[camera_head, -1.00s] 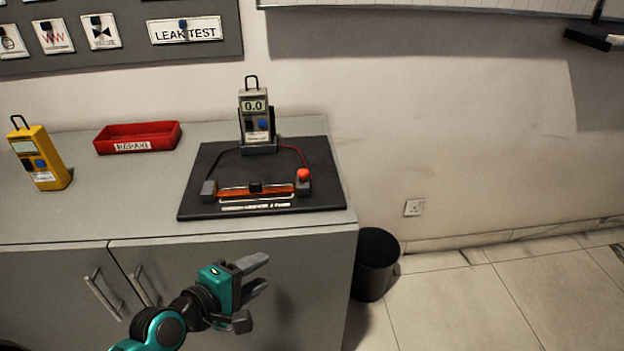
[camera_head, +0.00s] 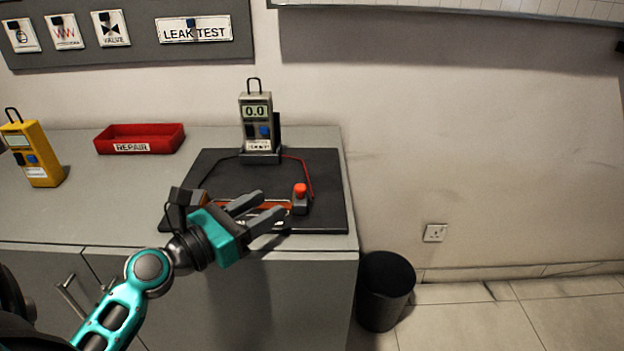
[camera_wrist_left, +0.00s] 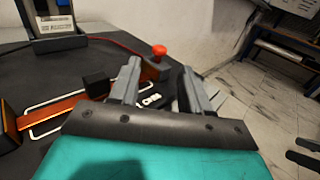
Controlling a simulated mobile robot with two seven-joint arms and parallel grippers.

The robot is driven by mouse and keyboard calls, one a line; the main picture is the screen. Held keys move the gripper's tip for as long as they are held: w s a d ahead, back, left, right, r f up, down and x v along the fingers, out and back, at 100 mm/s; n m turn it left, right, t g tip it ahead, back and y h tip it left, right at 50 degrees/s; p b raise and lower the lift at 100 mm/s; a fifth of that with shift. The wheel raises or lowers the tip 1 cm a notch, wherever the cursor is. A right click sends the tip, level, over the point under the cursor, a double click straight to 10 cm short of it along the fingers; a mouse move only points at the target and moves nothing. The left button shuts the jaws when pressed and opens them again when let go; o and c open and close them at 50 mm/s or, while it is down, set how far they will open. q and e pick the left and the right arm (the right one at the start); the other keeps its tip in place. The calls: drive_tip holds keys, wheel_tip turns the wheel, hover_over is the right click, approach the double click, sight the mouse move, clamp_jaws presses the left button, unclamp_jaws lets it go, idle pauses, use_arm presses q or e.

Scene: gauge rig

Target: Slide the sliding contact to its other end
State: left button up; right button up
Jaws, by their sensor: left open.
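The sliding contact is a small black block (camera_wrist_left: 97,84) on the orange bar (camera_wrist_left: 52,116) in the left wrist view, around the middle of the bar. In the head view my left gripper covers it. The right end block (camera_head: 299,205) of the rig carries a red knob (camera_head: 300,189). My left gripper (camera_head: 266,204) is open over the front of the black board (camera_head: 325,185), its fingers pointing to the right end block. In the left wrist view the contact is just left of the left gripper's fingers (camera_wrist_left: 160,72), apart from them. My right gripper is not in view.
A grey meter (camera_head: 257,120) reading 0.0 stands at the board's back, wired to the rig. A red tray (camera_head: 140,139) and a yellow meter (camera_head: 36,153) are on the cabinet top to the left. A dark bin (camera_head: 385,290) stands on the floor right of the cabinet.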

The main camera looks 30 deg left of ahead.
sight(296, 189)
use_arm(q)
drive_tip(key=x, duration=1.1)
drive_tip(key=shift+w+p, duration=0.1)
drive_tip(key=shift+p, duration=0.2)
clamp_jaws()
